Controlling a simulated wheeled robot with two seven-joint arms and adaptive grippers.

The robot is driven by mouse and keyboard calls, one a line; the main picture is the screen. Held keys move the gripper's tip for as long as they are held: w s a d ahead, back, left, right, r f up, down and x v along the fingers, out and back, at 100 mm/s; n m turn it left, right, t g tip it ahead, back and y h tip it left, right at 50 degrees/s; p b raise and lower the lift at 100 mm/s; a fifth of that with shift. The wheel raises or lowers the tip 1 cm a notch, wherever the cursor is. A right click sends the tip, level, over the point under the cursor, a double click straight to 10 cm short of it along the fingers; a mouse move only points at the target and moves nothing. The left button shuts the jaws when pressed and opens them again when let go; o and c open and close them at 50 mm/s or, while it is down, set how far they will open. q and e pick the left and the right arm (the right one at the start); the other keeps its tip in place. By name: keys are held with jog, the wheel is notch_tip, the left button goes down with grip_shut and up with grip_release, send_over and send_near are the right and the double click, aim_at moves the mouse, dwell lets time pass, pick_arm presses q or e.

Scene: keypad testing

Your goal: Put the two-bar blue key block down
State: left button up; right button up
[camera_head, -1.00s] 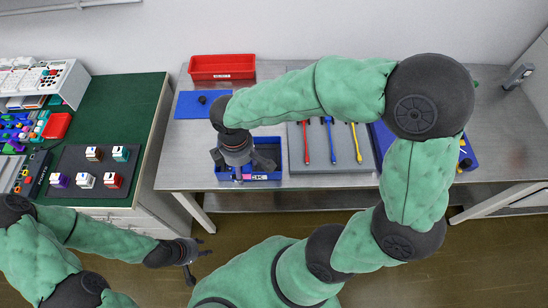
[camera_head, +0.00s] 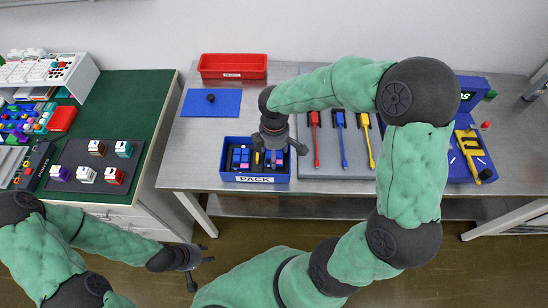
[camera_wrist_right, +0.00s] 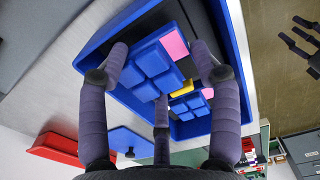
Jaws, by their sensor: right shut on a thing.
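My right gripper (camera_head: 274,150) is over the right half of the blue PACK tray (camera_head: 255,179). In the right wrist view its three dark fingers (camera_wrist_right: 160,70) are closed around a blue key block (camera_wrist_right: 152,62) with raised square keys and a pink patch. The block is low inside the tray; I cannot tell whether it rests on the floor, and its bars are not readable. Another blue key block (camera_head: 240,158) sits in the tray's left half, also visible in the wrist view (camera_wrist_right: 187,104). A yellow piece (camera_wrist_right: 182,89) lies between them. My left gripper (camera_head: 198,264) is open and empty, away from the tray.
A blue mat (camera_head: 225,104) with a small black knob and a red bin (camera_head: 233,66) are behind the tray. A grey board with red, blue and yellow tools (camera_head: 342,145) lies right of it. The green side table (camera_head: 135,90) holds several key blocks on a dark pad.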

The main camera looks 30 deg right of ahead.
jog(key=shift+f+b, duration=0.45)
jog(key=shift+f, duration=0.8)
jog(key=shift+a+f, duration=0.1)
jog(key=shift+f, duration=0.15)
jog(key=o, duration=0.9)
jog(key=shift+r, duration=0.2)
notch_tip(320, 180, up, 12)
jog(key=p, duration=0.4)
jog(key=shift+p, duration=0.4)
